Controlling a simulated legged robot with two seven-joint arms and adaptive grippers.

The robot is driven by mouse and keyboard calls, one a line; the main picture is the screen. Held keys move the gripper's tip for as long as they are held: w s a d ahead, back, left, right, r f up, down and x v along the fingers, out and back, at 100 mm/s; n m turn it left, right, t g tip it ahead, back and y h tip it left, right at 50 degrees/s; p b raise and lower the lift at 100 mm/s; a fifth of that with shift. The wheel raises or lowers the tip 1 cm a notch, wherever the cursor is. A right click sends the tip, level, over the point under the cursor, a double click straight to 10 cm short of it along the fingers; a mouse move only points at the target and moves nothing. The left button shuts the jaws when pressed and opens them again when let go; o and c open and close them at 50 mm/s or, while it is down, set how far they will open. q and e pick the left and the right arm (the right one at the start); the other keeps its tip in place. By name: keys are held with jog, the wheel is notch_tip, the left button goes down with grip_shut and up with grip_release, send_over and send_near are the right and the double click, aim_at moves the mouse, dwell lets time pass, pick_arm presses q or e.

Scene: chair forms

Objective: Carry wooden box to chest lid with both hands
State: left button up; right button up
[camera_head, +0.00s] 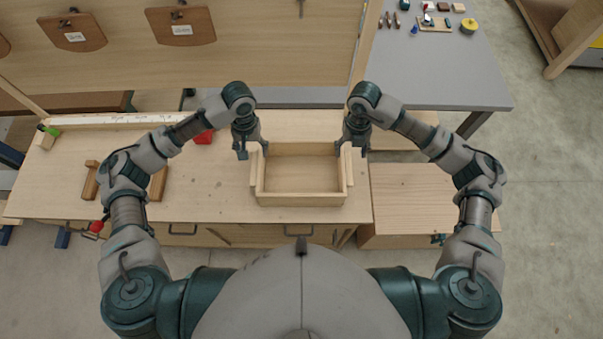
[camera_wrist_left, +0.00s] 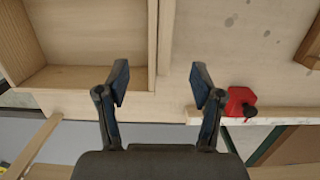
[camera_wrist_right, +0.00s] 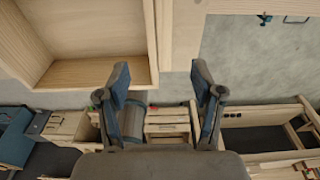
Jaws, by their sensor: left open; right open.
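The wooden box (camera_head: 302,199) is an open, empty tray-like box on the workbench, near its right end. It also shows in the left wrist view (camera_wrist_left: 90,78) and the right wrist view (camera_wrist_right: 95,73). The flat wooden chest lid (camera_head: 420,190) is to the right of the bench. My left gripper (camera_head: 252,150) is open above the box's left side wall, fingers on either side of the wall's line. My right gripper (camera_head: 354,148) is open likewise at the right side wall. I cannot tell whether any finger touches the box.
The workbench (camera_head: 215,190) has clear room left of the box. A red object (camera_head: 203,137) and wooden pieces (camera_head: 158,183) lie further left. A wooden panel (camera_head: 270,45) stands behind the bench. A grey table (camera_head: 440,75) with small items stands at the back right.

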aim_at(256, 168)
pick_arm(q)
jog(key=f, duration=0.6)
jog(key=s+f, duration=0.1)
jog(key=f, duration=0.2)
jog(key=shift+f, duration=0.25)
pick_arm(e)
jog(key=f, duration=0.6)
jog(key=s+f, duration=0.1)
jog(key=f, duration=0.2)
jog(key=shift+f, duration=0.2)
pick_arm(q)
grip_shut()
pick_arm(e)
grip_shut()
pick_arm(q)
jog(key=shift+r, duration=0.1)
